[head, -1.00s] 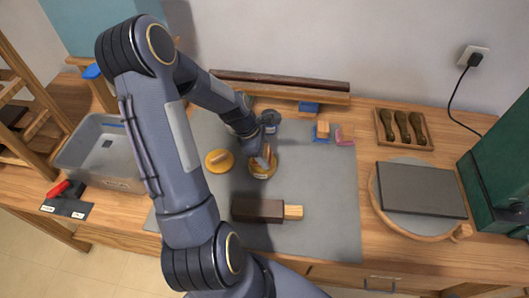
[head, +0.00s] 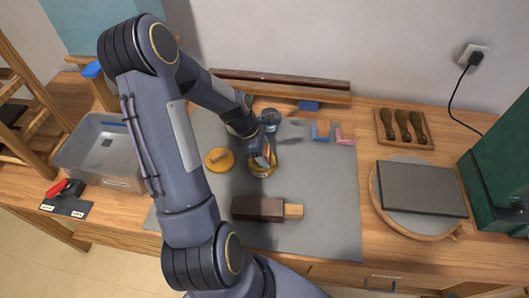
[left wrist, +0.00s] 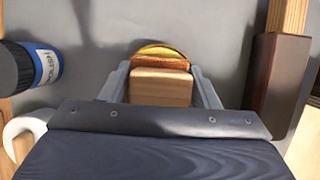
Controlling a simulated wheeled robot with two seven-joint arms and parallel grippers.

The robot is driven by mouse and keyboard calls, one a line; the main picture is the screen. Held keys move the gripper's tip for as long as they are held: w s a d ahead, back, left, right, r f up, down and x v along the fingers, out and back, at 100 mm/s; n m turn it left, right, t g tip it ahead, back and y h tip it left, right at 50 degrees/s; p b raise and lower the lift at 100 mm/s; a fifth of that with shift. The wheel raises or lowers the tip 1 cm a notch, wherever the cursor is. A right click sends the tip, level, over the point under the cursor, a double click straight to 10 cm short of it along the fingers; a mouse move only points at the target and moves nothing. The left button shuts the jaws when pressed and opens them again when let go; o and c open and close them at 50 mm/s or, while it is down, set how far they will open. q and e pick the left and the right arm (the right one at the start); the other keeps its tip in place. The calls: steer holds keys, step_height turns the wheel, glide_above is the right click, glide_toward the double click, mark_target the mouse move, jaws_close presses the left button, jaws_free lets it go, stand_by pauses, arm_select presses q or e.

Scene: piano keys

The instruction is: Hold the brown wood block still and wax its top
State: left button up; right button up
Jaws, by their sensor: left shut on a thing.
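The brown wood block (head: 257,209) lies flat on the grey mat, with a paler wood piece (head: 293,211) at its right end. It also shows at the right of the left wrist view (left wrist: 275,75). My left gripper (head: 266,153) is over the round yellow tin (head: 262,170), up and apart from the brown block. It is shut on a small pale wood block (left wrist: 160,88). An orange-brown surface (left wrist: 160,63) and the tin's yellow rim show just beyond it. Whether they touch is unclear. My right gripper is out of view.
A yellow lid (head: 219,160) lies left of the tin. A dark jar (head: 270,116) stands behind it. The mat's right side is clear.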

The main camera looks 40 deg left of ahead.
mark_target(266, 149)
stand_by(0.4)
arm_select(q)
step_height(266, 149, up, 7)
steer(key=p, duration=0.6)
stand_by(0.8)
steer(key=shift+w+d+f+m, duration=0.1)
steer(key=shift+w+d+m, duration=0.1)
steer(key=shift+m, duration=0.1)
steer(key=w+d+f+m+g+y+b, duration=0.1)
steer(key=d+m, duration=0.5)
steer(key=m, duration=0.6)
steer(key=w+d+f+m+g+y+b, duration=0.1)
steer(key=d+m+g, duration=0.4)
steer(key=m, duration=0.6)
steer(key=shift+w+d+m+g+y+b, duration=0.4)
steer(key=shift+w+d+y+b, duration=0.2)
steer(key=shift+d+y, duration=0.4)
